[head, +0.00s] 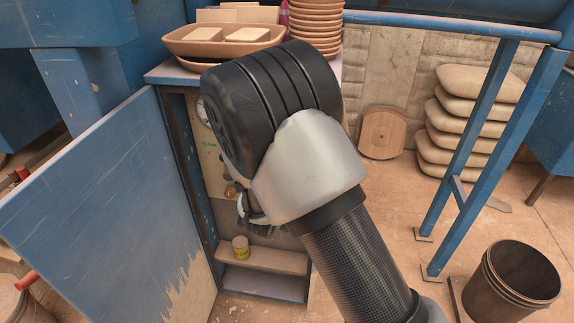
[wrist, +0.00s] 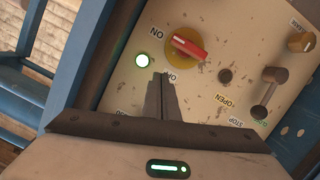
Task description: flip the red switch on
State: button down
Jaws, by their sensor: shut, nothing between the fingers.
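The red switch (wrist: 192,46) is a red bar handle on a round yellow plate on the cream panel (wrist: 130,90) in the wrist view. Its longer end points right and slightly down in that view. An ON label (wrist: 156,33) is left of the plate. Another label (wrist: 172,76), partly hidden by my fingers, looks like OFF. My gripper (wrist: 161,77) is shut and empty, its tips just below and left of the switch in the picture; I see no contact. In the head view my wrist hides the switch and most of the gripper.
The open blue cabinet door (head: 95,210) stands left of my arm.

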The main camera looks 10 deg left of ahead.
jog(key=v, duration=0.7)
jog(key=shift+s+d+p, duration=0.2)
jog(key=shift+d+p, duration=0.15)
jog(key=shift+p, duration=0.1)
jog(key=shift+r, duration=0.1)
